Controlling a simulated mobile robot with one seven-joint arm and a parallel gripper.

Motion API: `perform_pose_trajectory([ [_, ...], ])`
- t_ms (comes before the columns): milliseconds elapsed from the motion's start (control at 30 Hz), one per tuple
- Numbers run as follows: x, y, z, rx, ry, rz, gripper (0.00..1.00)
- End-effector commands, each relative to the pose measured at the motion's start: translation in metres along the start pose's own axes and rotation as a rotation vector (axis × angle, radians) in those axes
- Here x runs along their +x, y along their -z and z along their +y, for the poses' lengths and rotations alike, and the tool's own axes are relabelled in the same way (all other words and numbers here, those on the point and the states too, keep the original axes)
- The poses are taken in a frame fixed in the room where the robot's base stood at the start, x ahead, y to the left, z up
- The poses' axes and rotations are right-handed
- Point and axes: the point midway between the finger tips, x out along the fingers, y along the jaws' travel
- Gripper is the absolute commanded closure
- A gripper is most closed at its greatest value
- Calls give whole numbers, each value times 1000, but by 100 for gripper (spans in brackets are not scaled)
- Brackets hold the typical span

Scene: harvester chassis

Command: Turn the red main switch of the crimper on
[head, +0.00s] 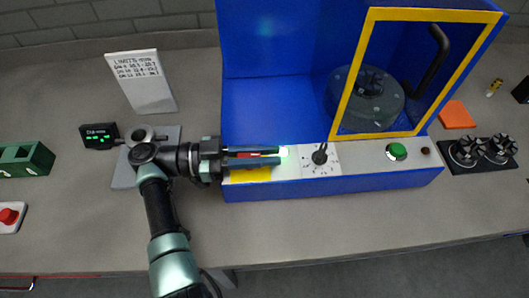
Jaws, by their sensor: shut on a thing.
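The crimper is a blue machine (350,184) with a yellow-framed door, standing on the grey bench. Its front panel is a white strip. The red main switch (252,155) lies on a yellow patch (248,176) at the panel's left end; only a thin strip of red shows between my fingers. My gripper (279,156) comes in from the left, with its two dark fingers shut on the switch. Most of the switch is hidden by the fingers, so its on or off position cannot be seen.
Right of my gripper on the panel are a black dial (320,155) and a green button (396,151). A small display (99,136) and a white limits card (141,82) stand left. Black knobs (482,150) and an orange pad (455,114) lie right. The front bench is clear.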

Motion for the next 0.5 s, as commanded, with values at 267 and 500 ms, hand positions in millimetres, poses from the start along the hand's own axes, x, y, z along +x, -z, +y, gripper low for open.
perform_pose_trajectory([
  [267,1,-1,1,-2,-3,0,52],
  [500,0,0,0,0,-1,0,52],
])
